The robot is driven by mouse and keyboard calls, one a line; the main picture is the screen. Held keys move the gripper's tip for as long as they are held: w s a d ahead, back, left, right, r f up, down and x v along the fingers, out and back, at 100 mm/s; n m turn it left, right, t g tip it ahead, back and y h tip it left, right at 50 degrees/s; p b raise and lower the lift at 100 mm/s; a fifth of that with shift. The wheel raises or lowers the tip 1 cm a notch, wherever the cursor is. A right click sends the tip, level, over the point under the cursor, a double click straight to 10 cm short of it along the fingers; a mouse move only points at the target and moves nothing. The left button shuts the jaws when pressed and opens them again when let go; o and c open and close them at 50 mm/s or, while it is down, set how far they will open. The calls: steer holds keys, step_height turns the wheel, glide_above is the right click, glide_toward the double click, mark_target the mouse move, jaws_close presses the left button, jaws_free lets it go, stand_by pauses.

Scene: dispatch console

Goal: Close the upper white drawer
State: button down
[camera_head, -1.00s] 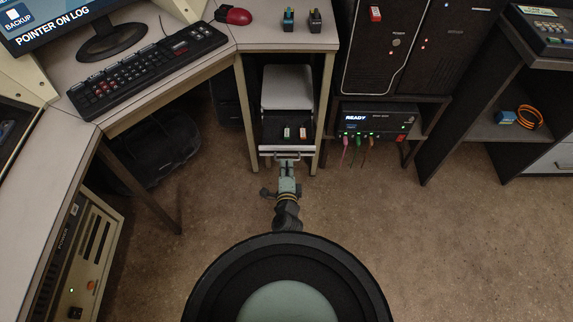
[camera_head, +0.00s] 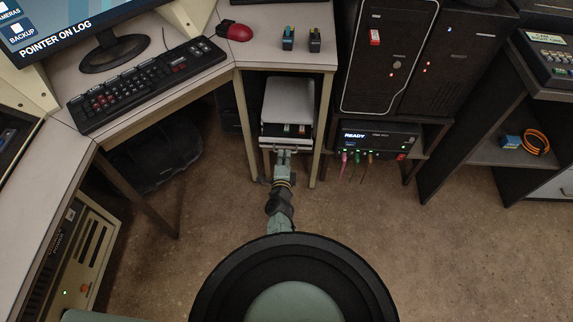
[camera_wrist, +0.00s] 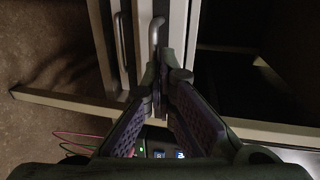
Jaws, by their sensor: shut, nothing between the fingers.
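The upper white drawer (camera_head: 268,141) is under the desk, partly open. A narrow strip of its dark inside shows behind its front, with small items (camera_head: 302,129) in it. My gripper (camera_head: 283,152) is shut and empty at the drawer's front, in the middle. In the wrist view, my fingertips (camera_wrist: 160,84) are together close to the drawer's bar handle (camera_wrist: 153,36) and white front (camera_wrist: 176,30); I cannot tell whether they touch. A second handle (camera_wrist: 122,40) on another front shows to the left there.
A pale cabinet top (camera_head: 288,98) lies behind the drawer front. Desk legs (camera_head: 325,125) stand close on both sides. A black box marked READY (camera_head: 375,139) with cables sits to the right. The floor (camera_head: 400,240) in front is clear.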

mark_target(285, 142)
steer(key=x, duration=0.3)
steer(key=r+b+x, duration=0.1)
steer(key=x, duration=0.2)
steer(key=shift+w+r, duration=0.1)
steer(key=shift+w, duration=0.45)
steer(key=shift+r, duration=0.1)
steer(key=shift+w+r, duration=0.1)
steer(key=shift+r, duration=0.05)
